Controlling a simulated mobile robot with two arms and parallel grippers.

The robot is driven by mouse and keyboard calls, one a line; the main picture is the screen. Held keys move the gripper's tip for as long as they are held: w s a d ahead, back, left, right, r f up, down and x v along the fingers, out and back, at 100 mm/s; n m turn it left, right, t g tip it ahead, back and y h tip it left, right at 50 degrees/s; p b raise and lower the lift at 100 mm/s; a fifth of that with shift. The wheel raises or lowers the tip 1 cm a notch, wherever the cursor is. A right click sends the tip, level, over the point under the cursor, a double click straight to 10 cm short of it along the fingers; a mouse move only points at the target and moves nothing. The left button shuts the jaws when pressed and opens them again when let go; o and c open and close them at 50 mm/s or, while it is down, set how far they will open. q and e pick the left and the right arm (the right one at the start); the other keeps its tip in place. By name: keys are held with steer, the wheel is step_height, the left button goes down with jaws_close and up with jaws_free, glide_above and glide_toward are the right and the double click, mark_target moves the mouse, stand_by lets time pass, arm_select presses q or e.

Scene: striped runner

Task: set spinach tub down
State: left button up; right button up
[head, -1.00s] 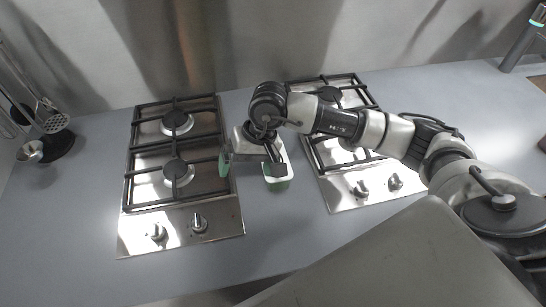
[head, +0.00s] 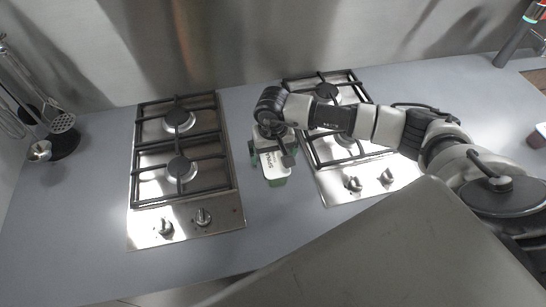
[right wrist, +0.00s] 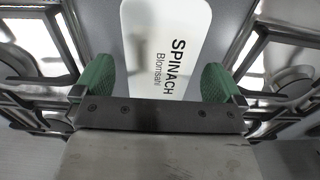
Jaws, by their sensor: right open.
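The spinach tub (head: 276,171) is green with a white lid and stands on the grey counter between the two hobs. Its lettered lid (right wrist: 150,25) fills the upper middle of the right wrist view. My right gripper (head: 270,157) is over the tub and open. Its green finger pads (right wrist: 157,80) show on either side of the lid's near part, and I see no firm grip on it. The arm hides the tub's far part in the head view. My left gripper is not in view.
A left gas hob (head: 185,222) and a right gas hob (head: 347,187) flank the tub, with raised grates and knobs. A utensil holder (head: 64,143) stands at far left. A dark red tub (head: 537,138) is at the right edge. Counter in front is clear.

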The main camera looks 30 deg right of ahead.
steer(key=shift+f, duration=1.05)
steer(key=c, duration=1)
steer(key=shift+c, duration=0.5)
steer(key=shift+r, duration=0.15)
